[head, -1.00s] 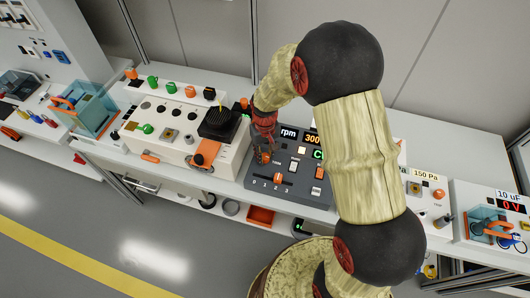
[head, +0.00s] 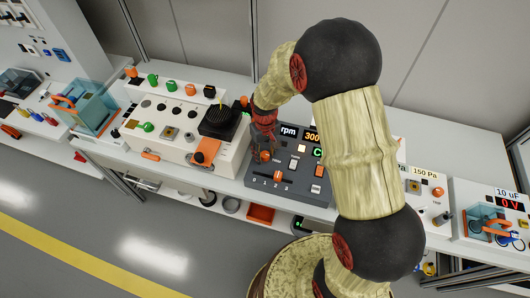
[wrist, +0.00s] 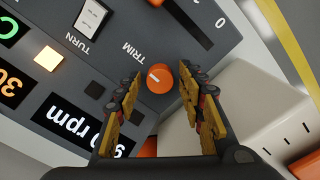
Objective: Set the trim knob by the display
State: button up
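The orange trim knob (wrist: 160,79) has a white pointer line and sits on the dark grey panel beside the word TRIM in the wrist view. My gripper (wrist: 159,84) is open, with one finger on each side of the knob and a visible gap to both. In the head view the knob (head: 265,157) shows just below my gripper (head: 264,145). The rpm display (wrist: 80,127) appears upside down in the wrist view, partly hidden by a finger. In the head view the display (head: 289,132) is at the panel's top, its right part near my arm.
An orange slider (head: 277,176) with a numbered scale lies below the knob. Buttons and a rocker switch (wrist: 90,15) marked TURN are close by. A white console (head: 170,125) with a black ribbed block (head: 219,122) stands to the left.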

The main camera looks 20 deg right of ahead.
aim_at(266, 156)
jog(key=shift+o, duration=0.2)
notch_tip(266, 156, up, 12)
dwell(0.6)
dwell(0.4)
jog(key=s+r+m+t, duration=0.1)
jog(key=s+r+t, duration=0.4)
jog(key=s+r, duration=1.5)
jog(key=shift+s+m+t, duration=0.3)
jog(key=shift+s, duration=0.85)
